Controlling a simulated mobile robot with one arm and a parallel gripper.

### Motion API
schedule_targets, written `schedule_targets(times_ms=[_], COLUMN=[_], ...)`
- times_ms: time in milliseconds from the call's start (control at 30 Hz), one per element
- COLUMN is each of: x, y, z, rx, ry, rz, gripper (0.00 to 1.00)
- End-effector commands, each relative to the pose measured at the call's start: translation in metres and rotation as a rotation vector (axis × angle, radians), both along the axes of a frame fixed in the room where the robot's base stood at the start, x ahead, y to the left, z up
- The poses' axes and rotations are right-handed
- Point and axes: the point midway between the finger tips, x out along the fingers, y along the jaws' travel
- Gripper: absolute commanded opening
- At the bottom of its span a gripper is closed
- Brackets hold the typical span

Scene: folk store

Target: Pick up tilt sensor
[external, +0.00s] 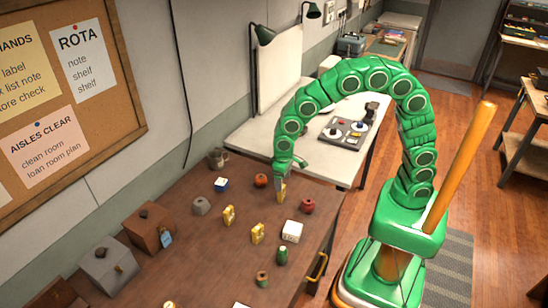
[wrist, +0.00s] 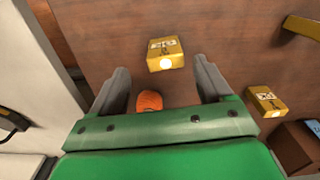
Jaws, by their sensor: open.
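No readable label tells me which item is the tilt sensor. A small yellow box (wrist: 165,53) with a dark-marked label and a bright round spot lies on the brown tabletop, ahead of my gripper (wrist: 163,75) in the wrist view. My gripper is open, its two grey fingers apart on either side, with nothing held. In the external view my gripper (external: 281,176) hangs low over the table's far end, with a yellow box (external: 282,194) just under it. An orange round item (wrist: 150,101) shows between the finger bases, partly hidden by the green palm.
Similar yellow boxes (external: 228,215) (external: 258,233) stand nearby. A white box (external: 292,231), a red item (external: 308,205) and the orange item (external: 261,180) are close. A white table (external: 300,130) adjoins behind.

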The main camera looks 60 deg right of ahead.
Motion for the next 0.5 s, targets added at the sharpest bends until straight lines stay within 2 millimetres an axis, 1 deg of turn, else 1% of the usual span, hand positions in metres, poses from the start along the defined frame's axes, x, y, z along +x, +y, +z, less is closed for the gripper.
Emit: schedule_targets(times_ms=[133, 367, 500], x=[-0.002, -0.001, 0.0], y=[-0.001, 0.002, 0.006], z=[-0.016, -0.029, -0.045], rx=[-0.003, -0.002, -0.003], ry=[0.006, 0.005, 0.006], rz=[0.0, 0.0, 0.001], gripper=[0.79, 0.79, 0.79])
